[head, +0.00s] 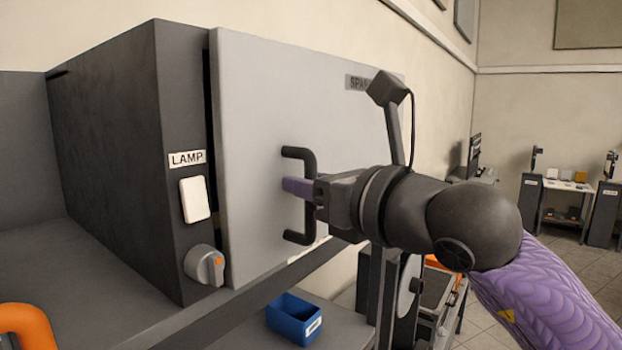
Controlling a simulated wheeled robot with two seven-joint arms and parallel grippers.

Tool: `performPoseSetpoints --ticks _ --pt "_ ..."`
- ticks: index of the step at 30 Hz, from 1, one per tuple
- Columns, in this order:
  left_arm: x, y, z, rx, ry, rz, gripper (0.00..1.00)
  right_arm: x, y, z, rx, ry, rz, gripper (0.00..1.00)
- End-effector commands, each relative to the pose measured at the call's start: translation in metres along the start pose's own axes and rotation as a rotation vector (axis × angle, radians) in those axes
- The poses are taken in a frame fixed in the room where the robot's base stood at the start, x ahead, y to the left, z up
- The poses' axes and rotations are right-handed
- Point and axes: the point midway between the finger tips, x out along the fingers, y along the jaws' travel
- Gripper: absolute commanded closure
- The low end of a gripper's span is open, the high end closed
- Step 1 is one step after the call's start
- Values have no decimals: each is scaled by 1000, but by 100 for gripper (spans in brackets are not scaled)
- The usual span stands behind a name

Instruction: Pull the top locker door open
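The locker door (260,110) is a light grey panel on the front of a dark grey cabinet (105,150). A narrow dark gap runs along its left edge, so it stands slightly off the cabinet front. A black C-shaped handle (299,236) stands on the door. My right gripper (300,187) reaches in from the right at the handle's middle. A purple fingertip shows just left of the upright bar, and the gripper looks shut on it; the far finger is hidden. My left gripper is not in view.
A LAMP label (187,158), a white switch (195,199) and a grey knob (205,265) are on the cabinet's front strip. A blue bin (294,319) sits below the door. An orange curved tube (28,322) shows at lower left. Floor is open at right.

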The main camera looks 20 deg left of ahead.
Motion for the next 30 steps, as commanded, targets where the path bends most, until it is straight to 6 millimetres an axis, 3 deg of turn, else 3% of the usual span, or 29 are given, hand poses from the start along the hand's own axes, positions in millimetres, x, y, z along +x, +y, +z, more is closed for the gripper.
performPoseSetpoints --ticks 1,4,30 --pt "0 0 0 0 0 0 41 0 0 0 0 0 0 81" --pt "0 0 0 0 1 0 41 0 0 0 0 0 0 100" --pt "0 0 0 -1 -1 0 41 0 0 1 0 -3 0 100"
